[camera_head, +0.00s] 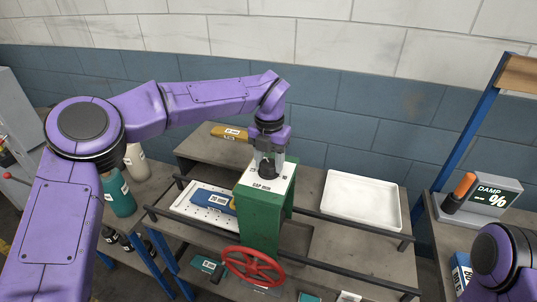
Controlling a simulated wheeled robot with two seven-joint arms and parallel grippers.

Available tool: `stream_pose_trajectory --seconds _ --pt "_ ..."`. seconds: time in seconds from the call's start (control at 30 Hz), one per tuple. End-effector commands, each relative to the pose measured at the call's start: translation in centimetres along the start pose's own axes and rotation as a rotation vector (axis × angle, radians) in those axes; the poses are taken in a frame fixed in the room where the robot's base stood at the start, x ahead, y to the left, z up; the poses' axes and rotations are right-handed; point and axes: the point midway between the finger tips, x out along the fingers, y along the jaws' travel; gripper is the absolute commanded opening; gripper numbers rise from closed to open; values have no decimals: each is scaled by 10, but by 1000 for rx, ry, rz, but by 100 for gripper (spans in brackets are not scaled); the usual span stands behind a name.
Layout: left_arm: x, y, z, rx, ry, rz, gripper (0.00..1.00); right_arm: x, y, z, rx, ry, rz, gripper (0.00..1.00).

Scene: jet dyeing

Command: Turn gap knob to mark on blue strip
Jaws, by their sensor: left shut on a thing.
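My left gripper (267,165) points down onto the white top plate of the green machine (260,228), which carries a "GAP" label (264,187). The gripper is shut on the gap knob, which is mostly hidden between the fingers. The knob's pointer and the mark cannot be made out. A blue strip (213,202) with a white label lies on a white perforated tray (188,199), partly behind the machine's left side. My right arm shows only at the lower right corner, and its gripper is out of view.
A red handwheel (253,266) is on the machine's front. An empty white tray (361,199) is to the right. A yellow-brown strip (229,132) lies behind. Dark rails (352,225) run along the table. Teal bottles (118,194) stand left; a damp meter (493,198) stands right.

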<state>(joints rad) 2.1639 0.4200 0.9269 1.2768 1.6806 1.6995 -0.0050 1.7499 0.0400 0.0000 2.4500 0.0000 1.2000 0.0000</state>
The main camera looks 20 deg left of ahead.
Motion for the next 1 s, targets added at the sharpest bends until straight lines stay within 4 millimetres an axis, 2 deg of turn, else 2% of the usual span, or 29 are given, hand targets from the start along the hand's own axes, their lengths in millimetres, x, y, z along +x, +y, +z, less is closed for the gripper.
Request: stream_pose_trajectory --seconds 0.1,0.4,0.9,0.93,1.0 --pt "-1 0 0 68 0 1 19 -7 1 -3 0 0 0 53" --pt "1 -1 0 165 1 1 19 -13 1 -6 0 0 0 53" --pt "2 -1 0 183 0 1 19 -14 1 -6 0 0 0 53" --pt "2 -1 0 183 0 1 52 -14 1 -6 0 0 0 53" --pt "2 -1 0 182 0 1 75 -14 1 -6 0 0 0 53"
